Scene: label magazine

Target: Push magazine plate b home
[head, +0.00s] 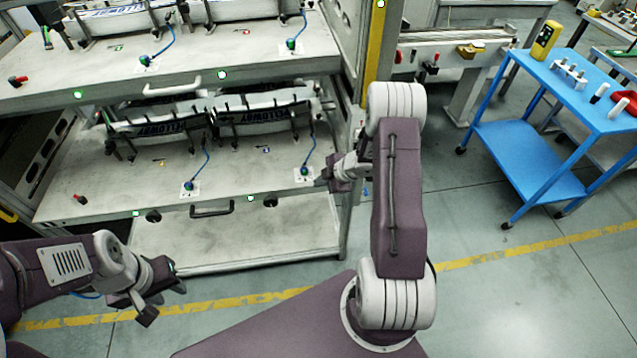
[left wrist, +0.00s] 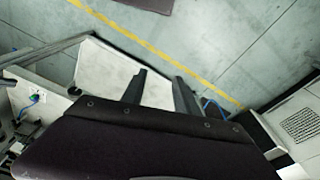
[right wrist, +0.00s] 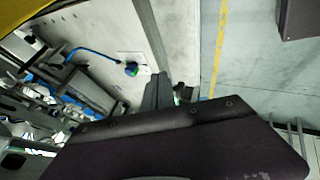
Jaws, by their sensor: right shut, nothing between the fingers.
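Two pale magazine plates sit one above the other in a rack. The lower plate (head: 110,192) bears stacks of labels (head: 255,120), blue-cabled sensors and a black front handle (head: 212,210). The upper plate (head: 120,78) has a white handle (head: 172,90). I cannot read which plate is b. My right gripper (head: 328,178) is shut and empty at the lower plate's right front corner; contact is unclear. In the right wrist view its fingers (right wrist: 158,92) are beside a plate with a blue cable and green-tipped sensor (right wrist: 131,69). My left gripper (head: 165,298) is open and empty, low in front of the rack.
A yellow rack post (head: 374,45) stands right of the plates. A pale bottom surface (head: 240,242) lies below the lower plate. A blue cart (head: 520,155) with small items stands at the right. The floor between the cart and my right arm is clear.

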